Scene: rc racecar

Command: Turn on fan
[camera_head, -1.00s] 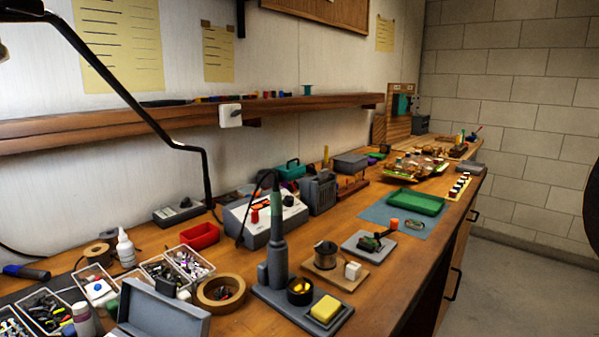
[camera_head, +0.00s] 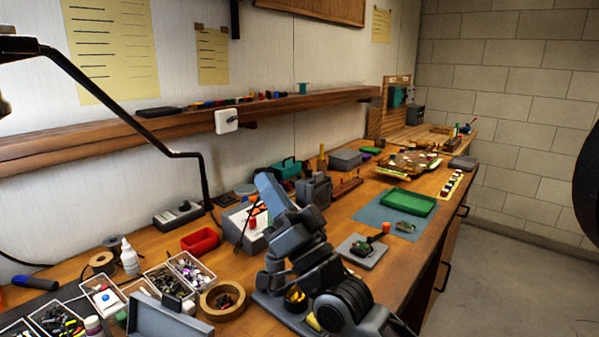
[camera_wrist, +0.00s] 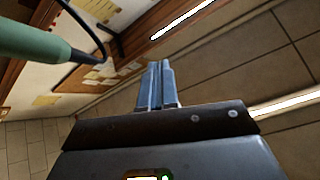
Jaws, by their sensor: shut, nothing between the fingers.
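My gripper (camera_wrist: 155,72) is shut in the wrist view, its two blue-grey fingers side by side with nothing held. In the head view my grey arm rises over the bench in front of the white soldering station (camera_head: 252,241); the fingertips are hard to make out there. No clear fan can be picked out. A finned grey box (camera_head: 314,190) stands just behind my arm. A white box with a dark switch-like part (camera_head: 227,120) is on the shelf's front edge. A green-handled soldering iron (camera_wrist: 35,42) is left of my fingers in the wrist view.
A black lamp arm (camera_head: 120,107) crosses the left side. A green tray (camera_head: 408,202) lies on a blue mat. The floor on the right is clear.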

